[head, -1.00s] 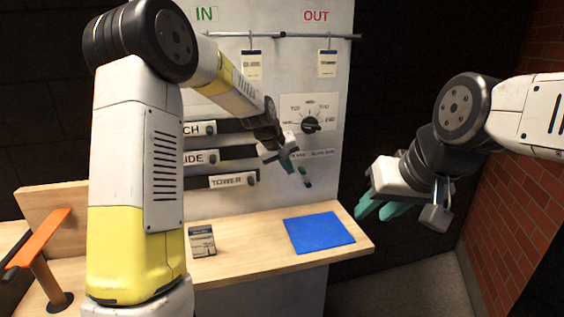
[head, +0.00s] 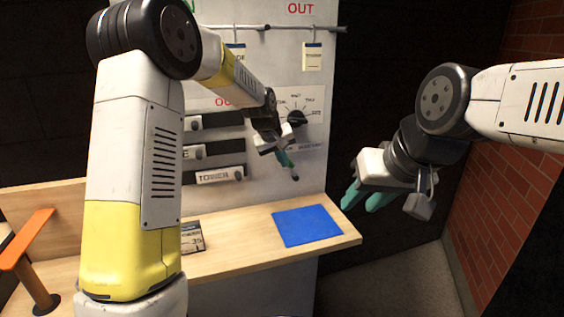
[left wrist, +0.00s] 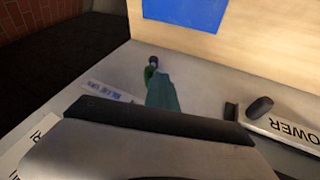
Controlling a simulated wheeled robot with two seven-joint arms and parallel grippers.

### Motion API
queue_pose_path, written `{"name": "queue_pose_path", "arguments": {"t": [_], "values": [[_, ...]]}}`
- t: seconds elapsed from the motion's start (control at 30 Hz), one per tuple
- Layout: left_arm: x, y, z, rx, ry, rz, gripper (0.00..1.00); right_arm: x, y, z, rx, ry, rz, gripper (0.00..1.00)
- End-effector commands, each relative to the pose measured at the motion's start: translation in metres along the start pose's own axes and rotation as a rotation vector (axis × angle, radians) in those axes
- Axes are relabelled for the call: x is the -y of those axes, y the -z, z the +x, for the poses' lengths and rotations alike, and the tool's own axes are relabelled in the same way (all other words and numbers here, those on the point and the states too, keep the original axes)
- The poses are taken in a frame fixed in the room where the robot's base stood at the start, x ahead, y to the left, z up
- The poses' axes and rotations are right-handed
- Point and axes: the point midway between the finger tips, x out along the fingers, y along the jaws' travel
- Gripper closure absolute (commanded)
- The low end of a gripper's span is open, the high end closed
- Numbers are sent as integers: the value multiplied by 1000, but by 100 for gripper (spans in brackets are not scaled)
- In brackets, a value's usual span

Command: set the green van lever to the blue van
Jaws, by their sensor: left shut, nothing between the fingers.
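The van lever (head: 294,176) is a small green handle with a dark tip on the grey panel, pointing down and a little right in the head view. The "BLUE VAN" label (head: 311,147) is up and right of it. My left gripper (head: 285,159) is shut and empty, its teal fingers right beside the lever; I cannot tell whether they touch. In the left wrist view the lever's dark tip (left wrist: 153,61) shows just past the teal fingers (left wrist: 162,92). The label on the lever's other side is hidden by my gripper. My right gripper (head: 367,194) hangs clear of the panel, right of it.
A dial (head: 297,117) sits above the lever. Slots with sliding plates, one marked "TOWER" (head: 220,175), lie to the left. A wooden shelf (head: 250,240) below bears a blue mat (head: 307,226) and a dark card block (head: 191,238). A brick wall (head: 500,190) stands at right.

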Motion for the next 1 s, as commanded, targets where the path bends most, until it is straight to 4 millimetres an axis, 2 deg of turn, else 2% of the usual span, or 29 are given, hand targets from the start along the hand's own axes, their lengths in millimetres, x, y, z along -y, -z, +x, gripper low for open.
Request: {"name": "queue_pose_path", "arguments": {"t": [0.47,0.8,1.0], "values": [[-20,2,0,23,125,55,100,0,0,0,0,0,0,65],[-54,7,7,72,406,160,100,0,0,0,0,0,0,65],[-66,8,12,100,563,216,100,0,0,0,0,0,0,65]]}}
